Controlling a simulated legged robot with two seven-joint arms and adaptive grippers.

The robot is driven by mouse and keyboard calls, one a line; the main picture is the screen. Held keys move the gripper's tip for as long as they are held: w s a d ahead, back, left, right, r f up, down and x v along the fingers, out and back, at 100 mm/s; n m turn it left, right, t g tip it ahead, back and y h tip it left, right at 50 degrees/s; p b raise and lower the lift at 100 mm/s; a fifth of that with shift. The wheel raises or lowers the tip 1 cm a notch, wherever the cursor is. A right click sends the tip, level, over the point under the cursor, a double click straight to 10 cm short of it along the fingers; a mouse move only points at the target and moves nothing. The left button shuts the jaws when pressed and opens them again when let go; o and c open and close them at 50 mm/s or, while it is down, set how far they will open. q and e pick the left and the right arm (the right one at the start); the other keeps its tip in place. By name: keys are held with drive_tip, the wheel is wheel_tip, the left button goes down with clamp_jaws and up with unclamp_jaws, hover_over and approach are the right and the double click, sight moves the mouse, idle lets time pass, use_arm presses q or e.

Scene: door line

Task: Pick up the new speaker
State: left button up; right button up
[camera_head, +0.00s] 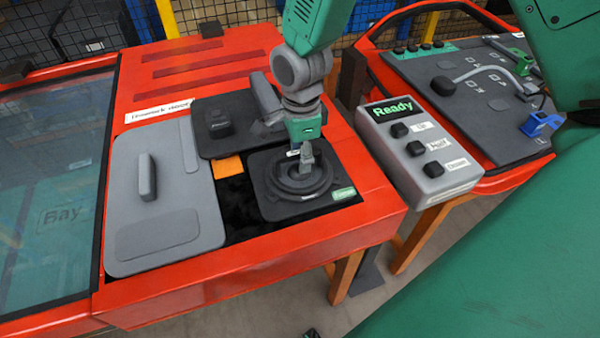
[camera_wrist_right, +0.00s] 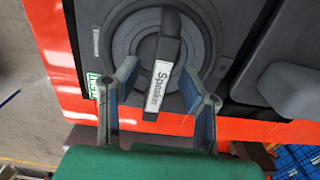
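The speaker is a dark square plate with a round ringed body (camera_head: 277,195) and a raised grey handle, set in the right part of the red bench's recess. In the right wrist view, its handle (camera_wrist_right: 167,45) bears a white "Speaker" label. My right gripper (camera_head: 303,143) reaches down over the speaker from above. In the wrist view, the right gripper's two fingers (camera_wrist_right: 164,90) are spread, one on each side of the handle's labelled end, with gaps visible. How close the fingertips are to the plate is unclear. My left gripper is not in view.
A grey lid (camera_head: 165,200) with a handle lies left of the speaker, and a dark module (camera_head: 228,124) sits behind it. A grey "Ready" button box (camera_head: 418,150) stands to the right. A glass-topped bay (camera_head: 55,190) is far left. A second red bench (camera_head: 470,90) stands behind right.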

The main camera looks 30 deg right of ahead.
drive_tip(key=shift+a+r, duration=0.1)
drive_tip(key=shift+a, duration=0.4)
clamp_jaws()
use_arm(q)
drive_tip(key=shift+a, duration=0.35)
use_arm(e)
drive_tip(key=shift+r, duration=0.1)
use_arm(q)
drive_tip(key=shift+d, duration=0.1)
use_arm(e)
drive_tip(key=shift+d, duration=0.25)
drive_tip(key=shift+r, duration=0.25)
wheel_tip(320, 180, up, 9)
drive_tip(key=shift+a+r+p, duration=0.1)
drive_tip(key=shift+p, duration=0.35)
drive_tip(key=shift+f, duration=0.95)
drive_tip(key=shift+f+b, duration=0.45)
drive_tip(key=shift+f, duration=0.45)
